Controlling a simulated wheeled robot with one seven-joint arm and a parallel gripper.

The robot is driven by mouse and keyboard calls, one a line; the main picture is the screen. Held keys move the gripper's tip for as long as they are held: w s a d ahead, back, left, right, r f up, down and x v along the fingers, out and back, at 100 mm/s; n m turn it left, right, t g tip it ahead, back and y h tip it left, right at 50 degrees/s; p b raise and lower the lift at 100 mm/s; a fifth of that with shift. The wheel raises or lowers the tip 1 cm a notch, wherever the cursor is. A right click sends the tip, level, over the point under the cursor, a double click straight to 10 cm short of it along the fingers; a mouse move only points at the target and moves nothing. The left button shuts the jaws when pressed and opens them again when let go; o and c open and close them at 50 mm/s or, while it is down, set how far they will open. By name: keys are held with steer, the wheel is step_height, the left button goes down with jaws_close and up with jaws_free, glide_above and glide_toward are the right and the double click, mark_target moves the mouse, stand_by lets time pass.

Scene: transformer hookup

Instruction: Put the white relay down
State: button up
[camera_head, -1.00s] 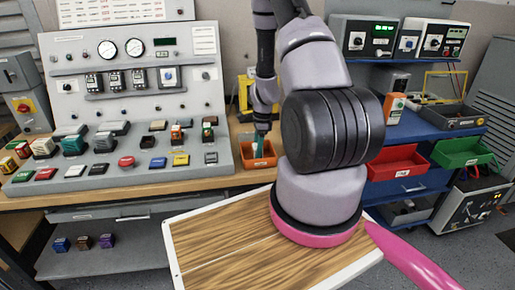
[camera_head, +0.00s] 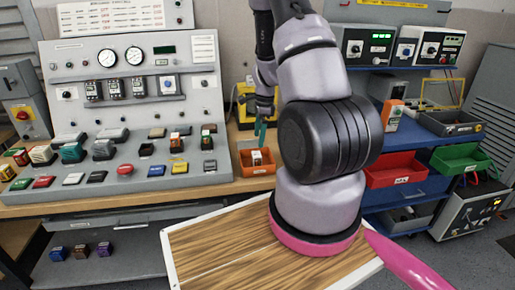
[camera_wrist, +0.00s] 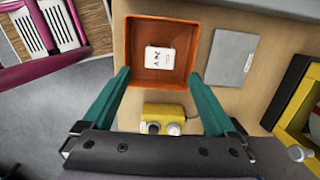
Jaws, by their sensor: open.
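The white relay (camera_wrist: 160,57) lies inside the orange bin (camera_wrist: 137,27) in the wrist view, with its marked white face toward the camera. In the head view the relay (camera_head: 257,158) shows as a small pale block in the orange bin (camera_head: 258,171), at the right end of the workbench. My gripper (camera_wrist: 160,76) is open and empty. Its two teal fingers stand apart on either side of the bin's near part in the wrist view. In the head view my gripper (camera_head: 260,134) is above the bin, clear of the relay.
A yellow box with knobs (camera_wrist: 163,114) stands beside the bin, and a grey plate (camera_wrist: 232,57) lies on the other side. The control panel (camera_head: 130,100) is to the left. Red (camera_head: 395,168) and green (camera_head: 460,158) bins sit on the blue shelf at right.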

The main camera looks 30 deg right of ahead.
steer(key=s+a+r+n+t, duration=0.1)
steer(key=a+r+n, duration=0.2)
steer(key=r, duration=0.5)
steer(key=s+a+r+n+t+y, duration=0.1)
steer(key=s+a+r+n, duration=0.15)
steer(key=r, duration=0.55)
steer(key=a+r+n+t, duration=0.1)
steer(key=a+r+n, duration=0.15)
steer(key=r, duration=0.65)
steer(key=s+a+r+n+t, duration=0.2)
steer(key=s+a+r+n, duration=0.1)
steer(key=s+r, duration=0.3)
steer(key=s+a+r+n+t, duration=0.1)
steer(key=s+a+r+n, duration=0.2)
steer(key=s+r+n, duration=0.3)
steer(key=s+r, duration=0.1)
steer(key=s, duration=0.3)
steer(key=shift+a+t, duration=0.25)
steer(key=shift+t, duration=0.15)
